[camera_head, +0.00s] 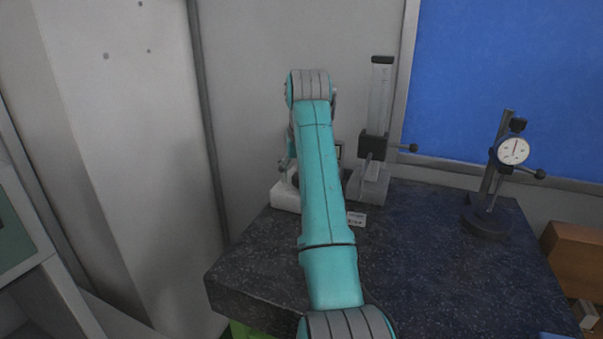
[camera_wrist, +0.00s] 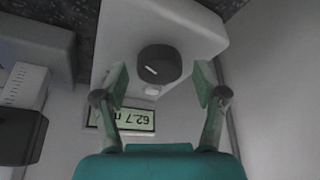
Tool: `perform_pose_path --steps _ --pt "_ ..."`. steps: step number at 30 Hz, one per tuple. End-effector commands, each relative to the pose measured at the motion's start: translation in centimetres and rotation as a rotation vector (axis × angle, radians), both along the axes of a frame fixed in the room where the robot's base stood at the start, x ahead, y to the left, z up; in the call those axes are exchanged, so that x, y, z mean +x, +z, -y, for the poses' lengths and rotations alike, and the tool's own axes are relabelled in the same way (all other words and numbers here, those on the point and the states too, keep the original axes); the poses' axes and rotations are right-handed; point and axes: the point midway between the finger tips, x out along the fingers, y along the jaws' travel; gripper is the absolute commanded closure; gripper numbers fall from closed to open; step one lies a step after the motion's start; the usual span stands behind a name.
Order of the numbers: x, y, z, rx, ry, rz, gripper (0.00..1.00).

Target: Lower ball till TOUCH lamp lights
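In the wrist view a black round knob (camera_wrist: 160,63) with a pale index line sits on a light grey instrument (camera_wrist: 118,35). My gripper (camera_wrist: 161,77) is open, with one finger on each side of the knob and a visible gap on both sides. A small pale button or lamp (camera_wrist: 152,90) shows beside the knob and looks unlit; I cannot read a label on it. A greenish display (camera_wrist: 134,119) appears upside down and reads about 62.7. In the head view my arm hides most of the instrument; its pale base (camera_head: 286,195) shows at the left. I cannot see the ball.
A column gauge (camera_head: 375,145) with a side knob stands just right of the instrument. A dial indicator stand (camera_head: 487,217) is farther right on the dark granite table (camera_head: 440,260). A small label card (camera_head: 356,219) stands near the instrument. The table's middle is clear.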

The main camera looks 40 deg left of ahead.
Motion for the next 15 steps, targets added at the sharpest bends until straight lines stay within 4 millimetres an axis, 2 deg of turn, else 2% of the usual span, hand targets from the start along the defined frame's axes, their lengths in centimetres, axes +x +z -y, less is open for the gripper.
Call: perform_pose_path --steps 8,11,15 --pt "0.0 0.3 0.0 0.001 0.0 0.001 0.29" --pt "0.0 1.1 0.0 0.001 0.0 0.001 0.29" --pt "0.0 3.4 0.0 0.003 0.0 0.003 0.29"
